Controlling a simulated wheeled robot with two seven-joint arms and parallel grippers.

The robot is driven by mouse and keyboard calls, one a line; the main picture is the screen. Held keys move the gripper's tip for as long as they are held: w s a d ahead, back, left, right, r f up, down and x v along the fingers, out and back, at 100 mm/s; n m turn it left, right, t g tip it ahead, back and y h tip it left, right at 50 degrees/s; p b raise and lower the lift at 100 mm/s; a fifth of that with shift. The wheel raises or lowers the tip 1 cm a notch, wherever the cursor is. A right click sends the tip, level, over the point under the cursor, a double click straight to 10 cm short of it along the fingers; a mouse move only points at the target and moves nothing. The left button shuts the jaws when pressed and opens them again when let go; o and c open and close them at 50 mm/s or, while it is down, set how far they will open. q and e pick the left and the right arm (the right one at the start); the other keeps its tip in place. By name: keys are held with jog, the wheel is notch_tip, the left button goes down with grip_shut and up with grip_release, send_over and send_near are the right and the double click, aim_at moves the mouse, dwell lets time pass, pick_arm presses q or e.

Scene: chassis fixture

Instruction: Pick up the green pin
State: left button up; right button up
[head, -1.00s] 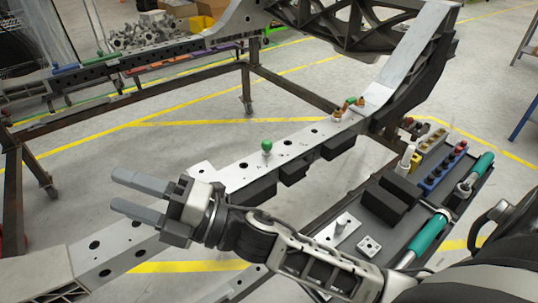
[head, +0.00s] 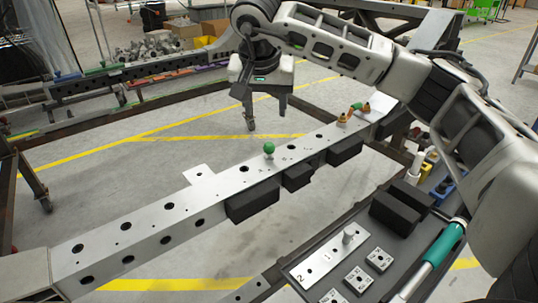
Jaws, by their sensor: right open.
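The green pin (head: 269,148) has a round green head and stands upright in the long grey perforated beam (head: 180,222). My right gripper (head: 263,100) hangs with its fingers pointing down, above and beyond the pin in the picture. It is open and empty, apart from the pin. Nothing hides the pin's head. My left gripper is not in view.
Orange fittings (head: 343,118) with a green-tipped piece stand farther along the beam. Black blocks (head: 253,201) sit along its near side. A dark tray (head: 372,235) at the lower right holds square plates, black blocks and a teal-handled tool (head: 444,246).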

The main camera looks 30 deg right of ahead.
jog(key=b, duration=0.1)
send_over(269, 144)
jog(key=s+a, duration=0.2)
notch_tip(269, 144, down, 8)
jog(key=shift+w+d, duration=0.1)
jog(key=shift+w+d+f, duration=0.15)
jog(key=shift+f, duration=0.3)
jog(key=b+x, duration=0.1)
jog(key=x, duration=0.3)
jog(key=shift+w+d+f, duration=0.1)
jog(key=shift+d, duration=0.1)
jog(key=shift+w+d+f, duration=0.1)
jog(key=shift+d+f, duration=0.05)
jog(key=shift+f, duration=0.2)
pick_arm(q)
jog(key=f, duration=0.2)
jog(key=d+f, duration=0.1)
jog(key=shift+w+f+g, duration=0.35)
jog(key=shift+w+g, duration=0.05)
pick_arm(e)
grip_shut()
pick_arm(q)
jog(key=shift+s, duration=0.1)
pick_arm(e)
jog(key=shift+r, duration=0.1)
